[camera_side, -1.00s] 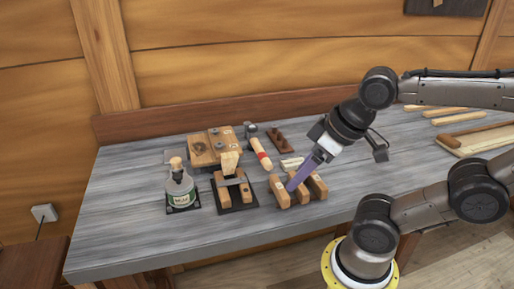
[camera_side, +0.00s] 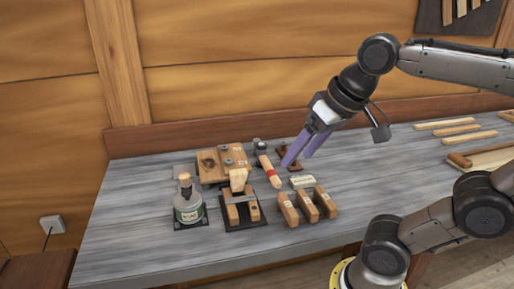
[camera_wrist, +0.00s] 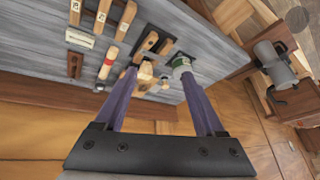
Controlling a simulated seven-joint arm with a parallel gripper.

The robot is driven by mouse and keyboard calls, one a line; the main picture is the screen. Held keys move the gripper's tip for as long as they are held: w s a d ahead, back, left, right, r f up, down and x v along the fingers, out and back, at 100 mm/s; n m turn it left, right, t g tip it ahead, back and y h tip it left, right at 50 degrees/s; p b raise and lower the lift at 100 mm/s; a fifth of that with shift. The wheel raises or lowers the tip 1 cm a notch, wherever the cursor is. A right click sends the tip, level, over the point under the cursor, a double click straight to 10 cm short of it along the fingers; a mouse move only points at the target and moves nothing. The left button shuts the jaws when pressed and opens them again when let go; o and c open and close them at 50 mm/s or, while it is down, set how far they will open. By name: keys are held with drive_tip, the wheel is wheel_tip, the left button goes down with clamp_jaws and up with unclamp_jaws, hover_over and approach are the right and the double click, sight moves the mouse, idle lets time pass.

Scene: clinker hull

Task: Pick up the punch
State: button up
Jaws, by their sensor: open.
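I cannot pick out the punch for sure. A tool with a pale wooden handle and red band (camera_side: 268,170) lies on the grey bench, a metal head at its far end; it also shows in the wrist view (camera_wrist: 108,62). My gripper (camera_side: 297,160) is open and empty, its purple fingers pointing down-left above the bench, just right of this tool in the side view. The fingers partly cover a dark brown rack (camera_side: 294,153).
Three marked wooden blocks (camera_side: 308,205) stand at the front, with a pale block (camera_side: 302,181) behind them. A bottle (camera_side: 187,208), a black stand with wooden blocks (camera_side: 242,212) and a bolted wooden board (camera_side: 222,163) are to the left. Wooden strips lie right; the bench's front left is clear.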

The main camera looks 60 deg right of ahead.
drive_tip(key=w+d+r+m+g+h, duration=0.1)
drive_tip(key=w+d+r+m, duration=0.2)
drive_tip(key=w+r, duration=0.3)
drive_tip(key=w+d+r+m, duration=0.3)
drive_tip(key=w+d, duration=0.1)
drive_tip(key=w, duration=0.4)
drive_tip(key=m+g, duration=0.4)
drive_tip(key=m, duration=0.2)
hover_over(257, 140)
wheel_tip(257, 140, down, 24)
drive_tip(key=shift+s+a+r, duration=0.1)
drive_tip(key=shift+s+a, duration=0.05)
drive_tip(key=shift+w+d+f, duration=0.1)
drive_tip(key=shift+d+f, duration=0.05)
drive_tip(key=shift+f, duration=1.4)
drive_tip(key=shift+w+d+f, duration=0.1)
drive_tip(key=shift+f, duration=1.45)
clamp_jaws()
